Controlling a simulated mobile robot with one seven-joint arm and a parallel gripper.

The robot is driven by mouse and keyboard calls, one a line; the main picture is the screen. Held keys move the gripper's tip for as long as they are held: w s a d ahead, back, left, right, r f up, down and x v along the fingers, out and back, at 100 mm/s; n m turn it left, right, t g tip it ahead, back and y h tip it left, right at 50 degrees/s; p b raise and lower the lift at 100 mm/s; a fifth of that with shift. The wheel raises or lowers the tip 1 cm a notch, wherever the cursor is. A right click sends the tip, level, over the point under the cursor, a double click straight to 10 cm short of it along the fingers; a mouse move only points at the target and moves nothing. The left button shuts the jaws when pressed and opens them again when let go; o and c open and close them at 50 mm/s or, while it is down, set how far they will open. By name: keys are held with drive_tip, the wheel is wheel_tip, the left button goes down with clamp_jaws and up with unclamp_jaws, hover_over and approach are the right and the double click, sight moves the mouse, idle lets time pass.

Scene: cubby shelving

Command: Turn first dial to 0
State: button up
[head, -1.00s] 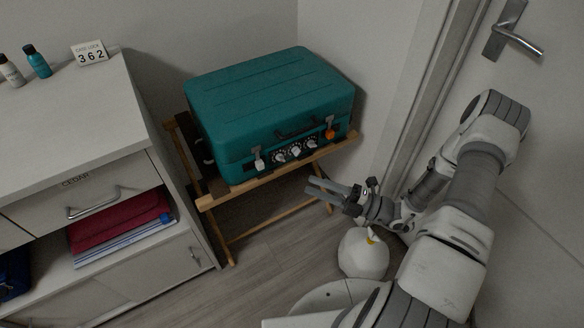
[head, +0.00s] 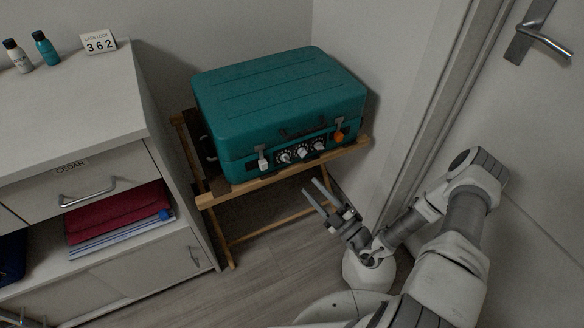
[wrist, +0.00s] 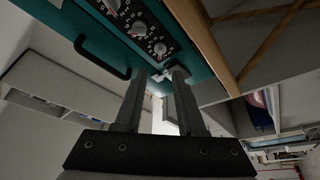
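A teal suitcase (head: 280,100) lies on a wooden folding stand, with a black lock panel on its front. Three white dials sit in a row there: left dial (head: 284,157), middle dial (head: 302,152), right dial (head: 319,145). Their settings are too small to read. The wrist view shows the dials (wrist: 138,28) at its top, beyond my fingertips. My gripper (head: 310,188) is open and empty, below and in front of the panel, apart from the suitcase. Its two fingers (wrist: 159,72) are spread in the wrist view.
The wooden stand's front rail (head: 285,174) runs just below the panel. A white latch (head: 263,161) and an orange-tagged latch (head: 339,135) flank the dials. A card reading 362 (head: 98,42) stands on the cabinet (head: 70,95) at left. A door (head: 530,130) is at right.

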sight(288, 162)
drive_tip(key=b+x, duration=0.1)
drive_tip(key=x, duration=0.8)
drive_tip(key=shift+w+a+r, duration=0.1)
drive_tip(key=shift+w+a, duration=0.1)
drive_tip(key=shift+w, duration=0.1)
drive_tip(key=shift+c, duration=0.3)
clamp_jaws()
